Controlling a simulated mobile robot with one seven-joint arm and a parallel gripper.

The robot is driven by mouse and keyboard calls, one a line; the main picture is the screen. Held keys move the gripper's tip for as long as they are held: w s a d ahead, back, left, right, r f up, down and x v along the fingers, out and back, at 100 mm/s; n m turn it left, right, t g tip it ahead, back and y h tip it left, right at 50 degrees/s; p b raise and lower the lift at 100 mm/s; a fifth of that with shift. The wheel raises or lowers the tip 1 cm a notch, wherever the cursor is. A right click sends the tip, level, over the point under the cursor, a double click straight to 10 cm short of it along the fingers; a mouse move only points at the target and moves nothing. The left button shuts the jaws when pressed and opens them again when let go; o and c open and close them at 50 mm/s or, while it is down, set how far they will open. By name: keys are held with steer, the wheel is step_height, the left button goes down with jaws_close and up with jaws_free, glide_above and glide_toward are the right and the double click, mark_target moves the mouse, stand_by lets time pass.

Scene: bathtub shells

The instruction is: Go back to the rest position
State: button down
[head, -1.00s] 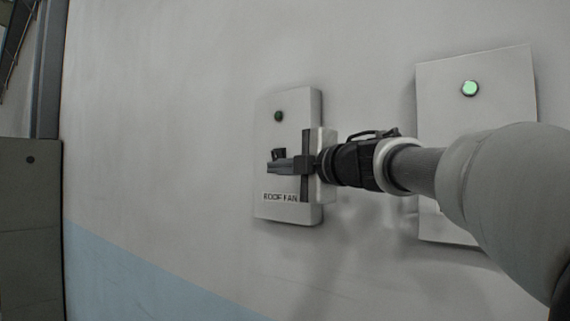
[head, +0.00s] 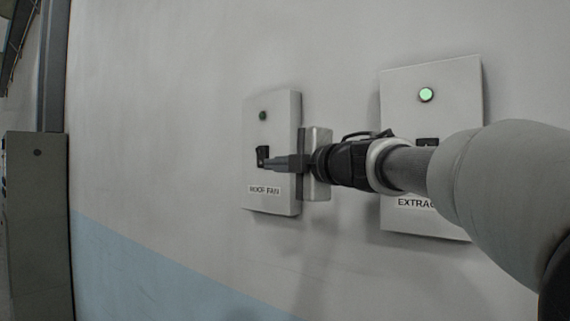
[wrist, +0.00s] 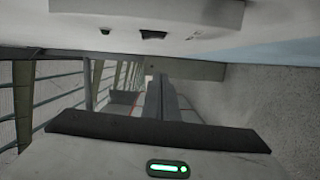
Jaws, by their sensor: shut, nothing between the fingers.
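My gripper (head: 268,163) is shut and empty. In the head view it is in front of the light grey ROOF FAN box (head: 285,120), with its fingertips beside or just in front of the black switch (head: 262,153); I cannot tell whether they touch. The lamp (head: 262,115) on this box is dark green and unlit. In the wrist view the closed fingers (wrist: 160,95) point away from the camera. A pale box face with a dark switch (wrist: 153,34) shows above them, apart from the fingers.
A second box (head: 460,85), its label partly hidden by my arm, is on the wall to the right; its lamp (head: 426,95) glows green. A grey cabinet (head: 38,220) stands at the left. Railings (wrist: 60,90) show in the wrist view. The wall between cabinet and boxes is clear.

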stand_by(0.4)
steer(key=s+d+f+m+t+h, duration=0.2)
steer(key=s+d+m+t+h, duration=0.15)
steer(key=d+m+h, duration=0.6)
steer(key=s+d+f+m+g+h, duration=0.4)
steer(key=s+d+f+m, duration=0.6)
steer(key=f, duration=0.3)
steer(key=s+a+f+m+g+y, duration=0.2)
steer(key=s+f+m+g, duration=0.3)
steer(key=s+f, duration=1.4)
step_height(320, 180, down, 3)
steer(key=g, duration=0.3)
steer(key=shift+s+a, duration=0.15)
steer(key=shift+a, duration=0.1)
steer(key=shift+d+r+m+y, duration=0.1)
steer(key=shift+r+m+y, duration=0.05)
steer(key=shift+m+y, duration=0.1)
